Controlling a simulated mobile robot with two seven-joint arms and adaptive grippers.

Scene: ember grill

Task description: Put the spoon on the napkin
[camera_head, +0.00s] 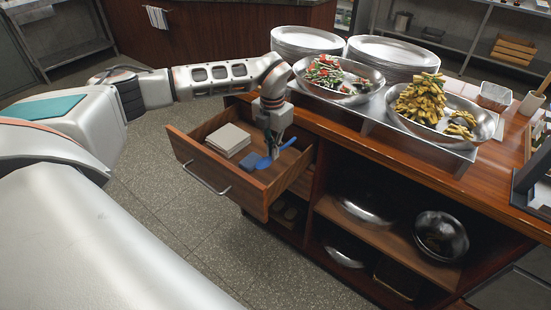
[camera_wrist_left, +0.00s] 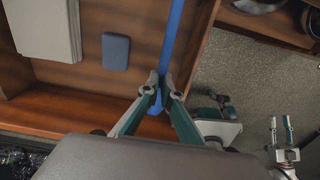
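The blue spoon (camera_head: 264,162) is in the open wooden drawer, towards its right side. Its long handle (camera_wrist_left: 174,35) runs up the left wrist view along the drawer wall. My left gripper (camera_head: 274,152) points down into the drawer. In the left wrist view its fingertips (camera_wrist_left: 160,84) are close together on both sides of the spoon, seemingly pinching it. A stack of beige squares that look like napkins (camera_head: 228,139) lies in the drawer, left of the gripper; it also shows in the left wrist view (camera_wrist_left: 47,28). My right gripper (camera_wrist_left: 282,134) shows at lower right in that view, fingers apart.
A small dark blue block (camera_wrist_left: 115,52) lies between the stack and the spoon. The drawer (camera_head: 230,192) sticks out from the wooden counter. On the counter are two food bowls (camera_head: 340,97) and stacked plates (camera_head: 307,40). Metal bowls (camera_head: 440,237) stand on the shelves below.

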